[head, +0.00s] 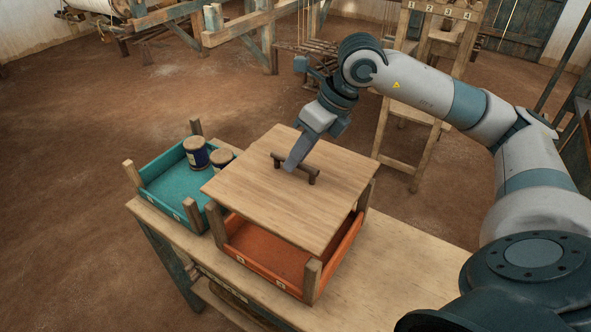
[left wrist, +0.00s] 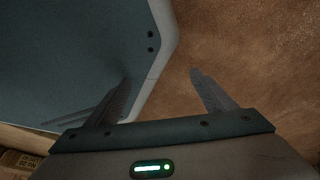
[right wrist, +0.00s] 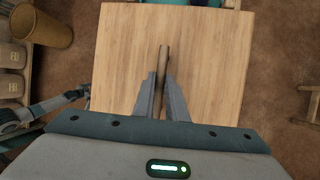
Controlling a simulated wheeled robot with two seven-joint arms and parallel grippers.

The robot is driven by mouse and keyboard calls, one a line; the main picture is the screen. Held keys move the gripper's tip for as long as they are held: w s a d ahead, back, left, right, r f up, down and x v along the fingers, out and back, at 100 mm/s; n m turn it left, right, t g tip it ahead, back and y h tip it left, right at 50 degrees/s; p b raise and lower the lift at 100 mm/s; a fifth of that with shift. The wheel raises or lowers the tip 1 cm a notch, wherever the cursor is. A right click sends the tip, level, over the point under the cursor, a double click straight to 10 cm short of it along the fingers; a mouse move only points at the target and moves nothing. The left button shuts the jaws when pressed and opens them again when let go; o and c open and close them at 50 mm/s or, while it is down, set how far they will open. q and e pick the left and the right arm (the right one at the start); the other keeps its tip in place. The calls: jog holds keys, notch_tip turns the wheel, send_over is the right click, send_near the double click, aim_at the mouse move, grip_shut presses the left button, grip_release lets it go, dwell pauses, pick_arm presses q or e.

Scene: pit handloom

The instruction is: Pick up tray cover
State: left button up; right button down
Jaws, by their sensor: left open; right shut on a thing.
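The tray cover (head: 250,190) is a flat square wooden board with a dark bar handle (head: 308,170) on two short feet. It lies level over the orange tray (head: 270,255), at the height of the corner posts' tops; I cannot tell if it touches them. My right gripper (head: 291,166) comes down from above, shut on the handle. In the right wrist view, the fingers (right wrist: 162,80) close on either side of the handle bar (right wrist: 163,55) above the cover (right wrist: 210,70). My left gripper (left wrist: 158,75) is open and empty in the left wrist view, and out of the head view.
A teal tray (head: 165,185) with two dark, wooden-topped cylinders (head: 196,153) stands left of the cover. Both trays are on a wooden bench (head: 390,275), bare at the right. A wooden stand (head: 405,150) and loom frame (head: 265,25) are behind; the floor between is clear.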

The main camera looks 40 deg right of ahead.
pick_arm(q)
jog(key=w+d+r+t+b, duration=0.2)
jog(key=w+d, duration=0.1)
jog(key=w, duration=0.4)
jog(key=w+d+r+t+h+b, duration=0.1)
jog(key=w+d+r+t+b, duration=0.1)
jog(key=w, duration=0.5)
jog(key=shift+w+d+r, duration=0.15)
jog(key=shift+w+d, duration=0.05)
jog(key=shift+d, duration=0.3)
pick_arm(e)
jog(key=s+d+r, duration=0.6)
jog(key=s+d, duration=0.2)
jog(key=shift+r, duration=0.25)
jog(key=shift+s+a, duration=0.1)
